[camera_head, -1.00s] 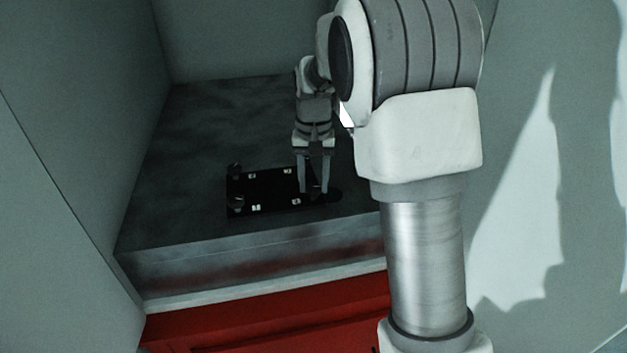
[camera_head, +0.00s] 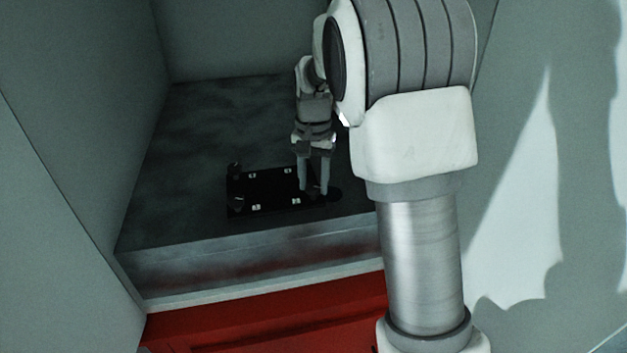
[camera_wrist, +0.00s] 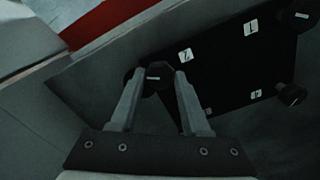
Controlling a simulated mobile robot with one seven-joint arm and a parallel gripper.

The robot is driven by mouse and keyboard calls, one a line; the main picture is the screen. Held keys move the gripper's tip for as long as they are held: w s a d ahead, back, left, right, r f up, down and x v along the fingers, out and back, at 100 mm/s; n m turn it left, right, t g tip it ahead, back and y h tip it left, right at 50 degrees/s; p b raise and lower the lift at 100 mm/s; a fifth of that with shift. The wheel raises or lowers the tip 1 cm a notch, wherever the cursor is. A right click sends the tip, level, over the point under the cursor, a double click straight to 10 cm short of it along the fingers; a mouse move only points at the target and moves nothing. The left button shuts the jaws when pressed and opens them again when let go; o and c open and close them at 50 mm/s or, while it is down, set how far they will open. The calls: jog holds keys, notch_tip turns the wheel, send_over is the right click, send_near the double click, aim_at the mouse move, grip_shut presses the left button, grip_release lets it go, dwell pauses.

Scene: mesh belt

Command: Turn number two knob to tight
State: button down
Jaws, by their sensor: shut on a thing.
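A black panel (camera_head: 272,192) with small white labels lies on the dark grey surface. In the wrist view the panel (camera_wrist: 222,78) shows labels "1" and "2". My gripper (camera_head: 315,192) points down at the panel's right end. In the wrist view my gripper (camera_wrist: 158,80) has its fingers on either side of a dark knob (camera_wrist: 157,77) with a white mark, beside label "2" (camera_wrist: 185,56). It is shut on this knob, which is partly hidden by the fingers. In the head view the knob is mostly hidden between the fingertips.
Other dark knobs stand at the panel's left end (camera_head: 237,204), and in the wrist view near label "1" (camera_wrist: 302,17) and at the right edge (camera_wrist: 291,94). Grey walls enclose the surface at left and back. A red band (camera_head: 265,315) runs below its front edge.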

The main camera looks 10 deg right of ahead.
aim_at(315, 188)
jog(key=shift+c, duration=1.9)
grip_release()
jog(key=shift+r, duration=0.1)
notch_tip(315, 188, up, 17)
jog(key=shift+r, duration=0.15)
jog(key=s+n+t+b, duration=0.1)
jog(key=s+n+t, duration=0.2)
jog(key=s, duration=1)
jog(key=s+f+n+t, duration=0.1)
jog(key=s+f, duration=0.3)
jog(key=s, duration=0.3)
jog(key=s+f+n+t+b, duration=0.1)
jog(key=s+f+n, duration=0.1)
jog(key=s+f, duration=0.2)
jog(key=s, duration=0.2)
jog(key=shift+s+f+t, duration=0.3)
jog(key=shift+s+f, duration=0.05)
jog(key=shift+s, duration=0.05)
